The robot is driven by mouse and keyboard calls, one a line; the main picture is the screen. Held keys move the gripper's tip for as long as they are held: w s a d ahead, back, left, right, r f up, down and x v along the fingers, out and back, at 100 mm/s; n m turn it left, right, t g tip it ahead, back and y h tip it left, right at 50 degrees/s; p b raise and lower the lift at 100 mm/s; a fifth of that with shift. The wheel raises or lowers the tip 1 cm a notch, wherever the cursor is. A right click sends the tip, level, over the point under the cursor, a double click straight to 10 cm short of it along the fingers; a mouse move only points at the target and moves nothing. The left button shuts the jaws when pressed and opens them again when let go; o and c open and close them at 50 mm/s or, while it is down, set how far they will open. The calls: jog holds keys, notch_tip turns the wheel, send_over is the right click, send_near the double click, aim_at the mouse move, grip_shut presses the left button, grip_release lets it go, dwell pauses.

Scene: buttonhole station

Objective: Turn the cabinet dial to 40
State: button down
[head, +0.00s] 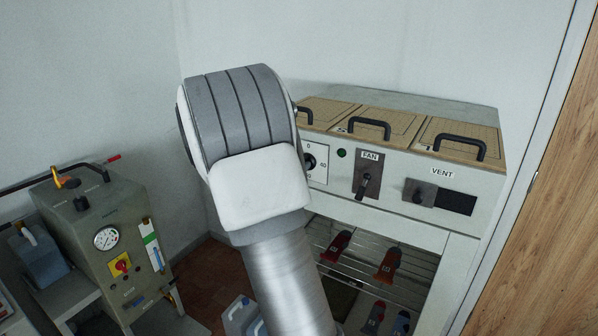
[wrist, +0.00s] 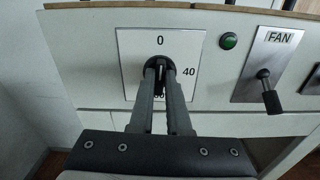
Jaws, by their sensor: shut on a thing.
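The cabinet dial is a black round knob (wrist: 160,63) on a white square plate (wrist: 130,60) in the wrist view. The plate reads 0 at the top, 40 at the right and a partly hidden 80 at the bottom. A small pale mark on the knob seems to point up near 0. My gripper (wrist: 161,73) is shut on the knob, one finger on each side. In the head view the dial (head: 309,162) shows just right of my arm, which hides part of its plate and my gripper.
Right of the dial are a green lamp (wrist: 229,41), the FAN lever (wrist: 268,90) and the VENT slider (head: 420,192). Handled lids (head: 455,135) lie on top. A shelf below holds several red and blue items. A gauge unit (head: 105,240) stands at left.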

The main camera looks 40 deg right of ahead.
jog(key=m+b, duration=0.5)
jog(key=b, duration=0.5)
jog(key=m+b, duration=0.6)
jog(key=b, duration=0.4)
jog(key=m+b, duration=0.6)
jog(key=b, duration=0.4)
jog(key=shift+s+d+f+b, duration=0.1)
jog(key=shift+s+f+b, duration=0.2)
jog(key=shift+f, duration=0.1)
jog(key=shift+w+r, duration=0.1)
jog(key=c, duration=0.9)
grip_release()
jog(key=p+v, duration=0.1)
jog(key=v, duration=1.6)
jog(key=shift+a+p, duration=0.25)
jog(key=shift+p, duration=0.05)
